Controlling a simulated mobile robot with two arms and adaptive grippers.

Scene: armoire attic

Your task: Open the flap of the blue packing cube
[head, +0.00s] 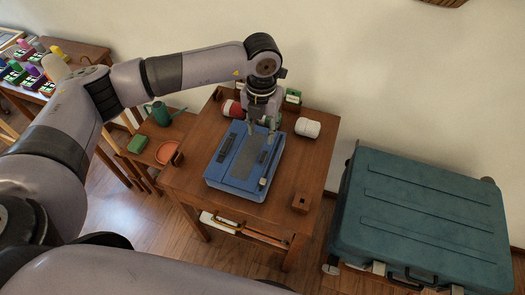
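The blue packing cube (213,181) lies on the wooden table in the middle of the view. Its top has a grey middle panel and a darker strip, with a small pale piece near its right edge. The top looks flat; I cannot make out a raised flap. My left gripper (262,129) points down over the far end of the cube, its two fingers apart with nothing visible between them. I cannot tell whether the fingertips touch the cube. The gripper hides part of the cube's far edge. My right gripper is not in view.
A side table at left holds a watering can (160,113) and an orange dish (166,152). A teal suitcase (425,215) stands right.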

